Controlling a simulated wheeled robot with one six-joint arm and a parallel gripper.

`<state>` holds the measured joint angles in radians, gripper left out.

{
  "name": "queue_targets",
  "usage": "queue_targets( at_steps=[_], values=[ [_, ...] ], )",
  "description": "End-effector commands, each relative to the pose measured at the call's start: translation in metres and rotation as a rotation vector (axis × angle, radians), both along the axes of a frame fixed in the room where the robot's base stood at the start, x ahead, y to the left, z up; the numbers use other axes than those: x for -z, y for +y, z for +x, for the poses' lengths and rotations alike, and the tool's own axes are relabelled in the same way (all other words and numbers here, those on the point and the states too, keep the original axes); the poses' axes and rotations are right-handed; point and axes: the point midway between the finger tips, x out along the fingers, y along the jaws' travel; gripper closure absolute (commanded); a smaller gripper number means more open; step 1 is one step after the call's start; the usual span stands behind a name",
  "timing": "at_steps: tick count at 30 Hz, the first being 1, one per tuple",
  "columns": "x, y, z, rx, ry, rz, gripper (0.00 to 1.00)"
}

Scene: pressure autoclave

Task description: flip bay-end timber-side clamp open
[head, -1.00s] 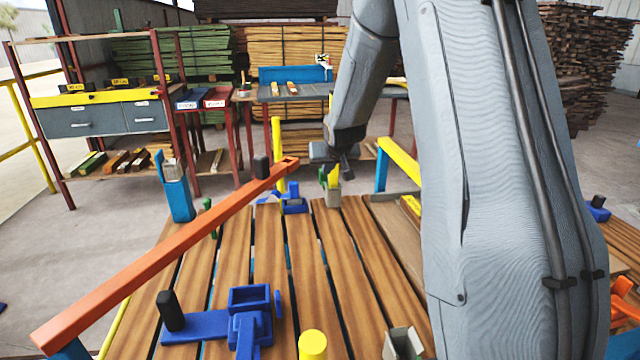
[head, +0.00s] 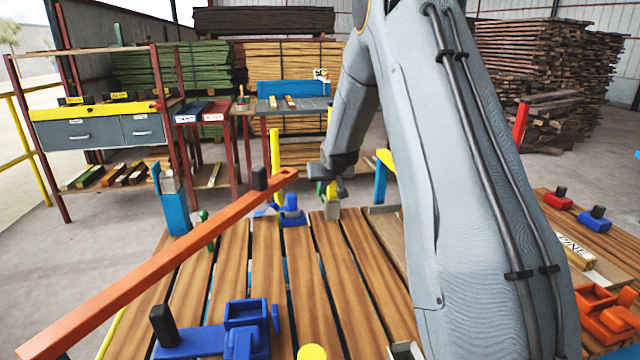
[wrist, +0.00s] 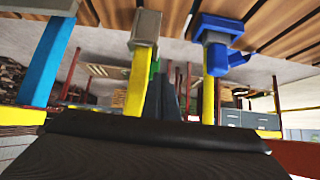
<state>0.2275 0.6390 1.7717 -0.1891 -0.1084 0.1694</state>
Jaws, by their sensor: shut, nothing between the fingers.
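Two blue clamps sit on the slatted wooden table. The near one (head: 240,314) has an upright black handle (head: 164,326). The far one (head: 292,212) is at the table's far edge and also shows in the wrist view (wrist: 216,58). I cannot tell which is the bay-end timber-side clamp, or whether the far one is open. My gripper (head: 342,192) is shut and empty, right of the far clamp and close to a grey block with a yellow upright (head: 331,199). That block also shows in the wrist view (wrist: 145,32). My fingers are apart from the far clamp.
A long orange bar (head: 170,253) slants above the table's left side, beside a blue post (head: 175,213). A blue and yellow frame (head: 381,180) stands right of my gripper. Another wooden table (head: 552,207) with red and blue clamps is at right. Shelves and timber stacks stand behind.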

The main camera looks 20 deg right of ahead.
Motion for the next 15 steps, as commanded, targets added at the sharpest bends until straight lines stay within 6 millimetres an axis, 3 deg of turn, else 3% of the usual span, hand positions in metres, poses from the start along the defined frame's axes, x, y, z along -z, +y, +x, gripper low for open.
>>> queue_targets(
  at_steps=[7, 15],
  values=[
    [0.031, -0.006, 0.033, 0.000, 0.000, 0.000, 1.00],
    [0.026, -0.012, 0.062, -0.001, -0.001, 0.000, 1.00]
  ],
)
